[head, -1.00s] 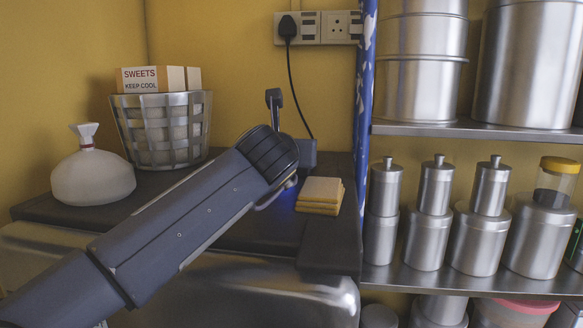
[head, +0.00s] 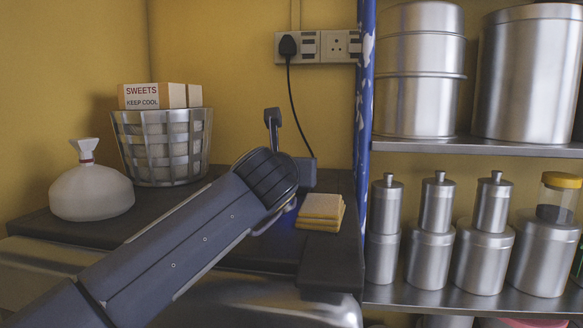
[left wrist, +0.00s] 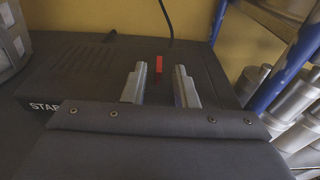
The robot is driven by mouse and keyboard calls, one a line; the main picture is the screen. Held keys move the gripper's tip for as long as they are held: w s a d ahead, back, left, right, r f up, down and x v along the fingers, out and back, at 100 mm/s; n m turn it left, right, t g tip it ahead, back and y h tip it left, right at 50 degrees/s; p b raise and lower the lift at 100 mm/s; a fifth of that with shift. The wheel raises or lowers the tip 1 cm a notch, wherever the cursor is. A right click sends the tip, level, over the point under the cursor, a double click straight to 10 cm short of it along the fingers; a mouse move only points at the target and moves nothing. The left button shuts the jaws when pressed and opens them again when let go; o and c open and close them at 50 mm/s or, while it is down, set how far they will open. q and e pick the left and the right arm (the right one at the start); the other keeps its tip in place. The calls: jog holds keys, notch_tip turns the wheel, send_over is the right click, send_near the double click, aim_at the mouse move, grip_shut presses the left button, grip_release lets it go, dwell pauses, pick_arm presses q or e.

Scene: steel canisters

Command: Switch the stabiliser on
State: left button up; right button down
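The stabiliser is a dark box (left wrist: 75,75) with partly covered white lettering, "STA...", on its front in the left wrist view. In the head view only a grey corner of it (head: 307,172) seems to show behind my left gripper, where the black cable ends. A red switch (left wrist: 158,67) stands at its back, between the fingers in the left wrist view. My left gripper (left wrist: 160,80) has its two fingers apart, one on each side of the red switch; contact cannot be told. My right gripper is not in view.
A metal basket (head: 163,150) and a white sack (head: 91,190) stand left. A blue post (head: 363,100) and shelves of steel canisters (head: 428,255) stand right. A plug (head: 288,46) sits in the wall socket.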

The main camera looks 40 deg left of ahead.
pick_arm(q)
jog(key=v, duration=0.7)
jog(key=shift+s+b, duration=0.1)
jog(key=shift+b, duration=0.3)
jog(key=shift+r, duration=0.1)
